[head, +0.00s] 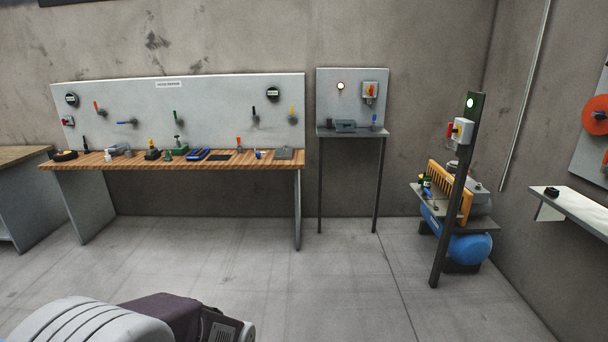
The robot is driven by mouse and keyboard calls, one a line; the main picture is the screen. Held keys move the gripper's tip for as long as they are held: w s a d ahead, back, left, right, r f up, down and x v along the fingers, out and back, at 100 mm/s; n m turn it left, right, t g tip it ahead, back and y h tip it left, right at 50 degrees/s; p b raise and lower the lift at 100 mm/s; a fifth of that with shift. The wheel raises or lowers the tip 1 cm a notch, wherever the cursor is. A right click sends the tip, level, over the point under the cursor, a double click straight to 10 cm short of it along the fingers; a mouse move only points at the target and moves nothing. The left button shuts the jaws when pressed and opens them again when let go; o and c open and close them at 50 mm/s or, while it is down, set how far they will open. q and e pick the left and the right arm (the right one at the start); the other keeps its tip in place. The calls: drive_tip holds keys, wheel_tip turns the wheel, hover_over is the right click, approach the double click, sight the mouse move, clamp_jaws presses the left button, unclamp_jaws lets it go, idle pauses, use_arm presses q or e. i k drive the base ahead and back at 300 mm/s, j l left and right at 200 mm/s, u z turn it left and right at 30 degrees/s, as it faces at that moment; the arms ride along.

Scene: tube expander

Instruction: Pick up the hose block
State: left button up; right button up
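I cannot tell for sure which object is the hose block; the small items are far off. A long wooden workbench (78,164) stands at the back left with several small tools and blocks along its top. A grey block-like item (345,126) sits on the narrow wall table (325,133) right of the bench, with a small blue-topped item (374,122) beside it. A small dark item (551,191) lies on the white shelf (580,208) at the right. Neither gripper shows; only part of my own body shows at the bottom left.
A blue-tanked compressor (470,247) stands at the right behind a dark slanted post (451,210) with a red-yellow switch (460,130). Another bench (20,155) stands at the far left. The grey floor (330,275) between me and the tables is clear.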

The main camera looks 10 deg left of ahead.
sight(199, 152)
drive_tip(key=i+j+u, duration=0.2)
drive_tip(key=i, duration=0.3)
drive_tip(key=i+u, duration=0.2)
drive_tip(key=i, duration=0.3)
drive_tip(key=i+u, duration=0.2)
drive_tip(key=i, duration=0.25)
drive_tip(key=i+l+u, duration=0.15)
drive_tip(key=i, duration=0.35)
drive_tip(key=i+l+u, duration=0.2)
drive_tip(key=i, duration=0.3)
drive_tip(key=i+l+u, duration=0.2)
drive_tip(key=i, duration=0.25)
drive_tip(key=i+j+u, duration=0.45)
drive_tip(key=i, duration=1.1)
drive_tip(key=i+l+u, duration=0.1)
drive_tip(key=i+u, duration=0.3)
drive_tip(key=i, duration=1.15)
